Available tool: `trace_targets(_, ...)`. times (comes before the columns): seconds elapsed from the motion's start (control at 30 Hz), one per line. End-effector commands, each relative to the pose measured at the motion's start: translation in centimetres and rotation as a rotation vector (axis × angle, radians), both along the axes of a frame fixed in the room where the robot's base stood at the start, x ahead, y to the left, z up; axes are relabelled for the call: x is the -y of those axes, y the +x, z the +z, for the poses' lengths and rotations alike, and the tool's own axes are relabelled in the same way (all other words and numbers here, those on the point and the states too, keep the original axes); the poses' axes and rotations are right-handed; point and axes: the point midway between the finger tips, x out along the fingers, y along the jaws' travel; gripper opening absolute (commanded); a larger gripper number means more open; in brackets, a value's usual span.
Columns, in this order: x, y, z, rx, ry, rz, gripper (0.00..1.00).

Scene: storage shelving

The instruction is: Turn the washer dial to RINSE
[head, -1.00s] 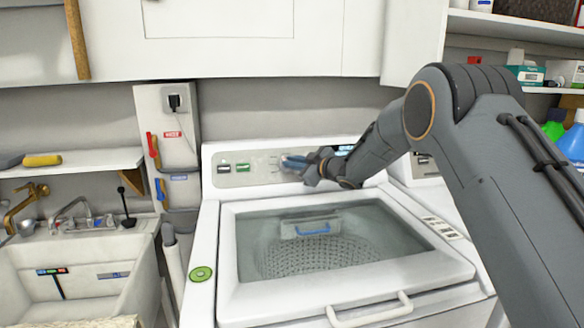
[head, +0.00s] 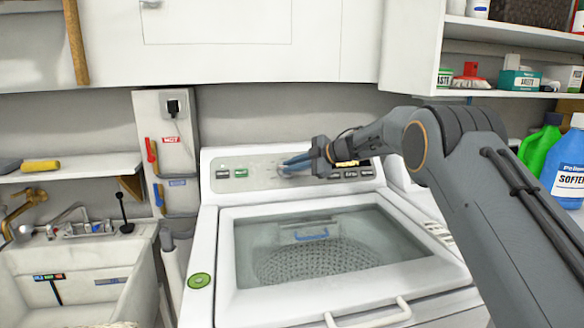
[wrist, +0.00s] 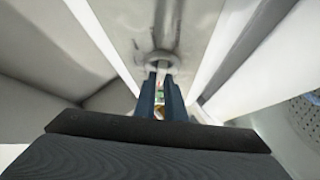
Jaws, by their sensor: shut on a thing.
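The washer (head: 202,240) stands in the middle of the head view with its control panel (head: 250,168) along the back. My gripper (head: 286,165) reaches in from the right, its blue fingers at the middle of the panel. The fingers are shut on the dial, which they mostly cover in the head view.
Green (head: 540,145) and blue (head: 566,165) bottles stand at right, near my arm. A sink (head: 70,275) is at left. White cabinets (head: 240,40) hang above the washer.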

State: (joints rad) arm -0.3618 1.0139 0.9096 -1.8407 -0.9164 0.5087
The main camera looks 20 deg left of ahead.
Motion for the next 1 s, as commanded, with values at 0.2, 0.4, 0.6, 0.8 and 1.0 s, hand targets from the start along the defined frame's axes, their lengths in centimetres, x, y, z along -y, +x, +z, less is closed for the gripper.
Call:
trace_targets(0.2, -0.1, -0.1, 0.2, 0.005, -0.002, 0.006, 0.00)
trace_targets(0.4, -0.2, -0.1, 0.2, 0.005, -0.001, 0.006, 0.00)
trace_targets(0.6, -0.1, 0.0, 0.2, 0.004, -0.001, 0.005, 0.29)
trace_targets(0.8, 0.1, 0.0, 0.1, 0.004, -0.002, 0.003, 0.29)
trace_targets(1.0, 1.5, -0.1, 0.8, 0.005, -0.002, 0.001, 0.29)
